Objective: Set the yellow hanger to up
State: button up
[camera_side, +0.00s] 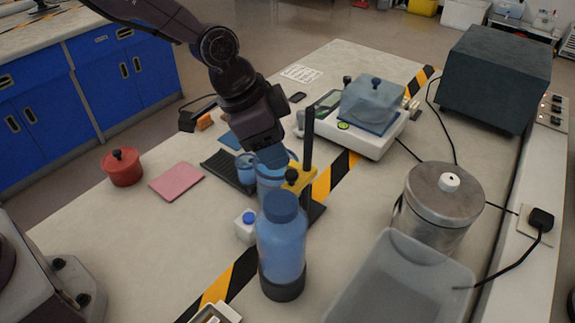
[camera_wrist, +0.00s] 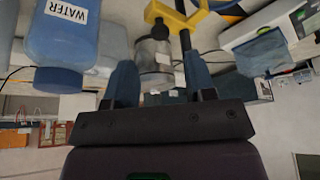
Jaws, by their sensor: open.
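The yellow hanger (camera_side: 299,181) sits on a dark upright post (camera_side: 308,135) in the side view, well below the post's top. A black knob shows at its left end. In the wrist view the hanger (camera_wrist: 190,20) is at the top, beyond my fingertips, with the post running down behind the right finger. My gripper (camera_side: 272,157) is just left of the post and a little above the hanger, pointing down. In the wrist view my gripper (camera_wrist: 160,62) has its two blue fingers wide apart, with nothing held between them. Contact with the post cannot be told.
A blue water bottle (camera_side: 281,245) stands close in front of the post, with a small white bottle (camera_side: 246,228) beside it. Blue containers stand behind. A scale (camera_side: 370,140), steel canister (camera_side: 438,205) and grey bin (camera_side: 405,285) are to the right. Clear table lies front left.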

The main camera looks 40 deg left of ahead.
aim_at(290, 173)
jog(key=x, duration=0.6)
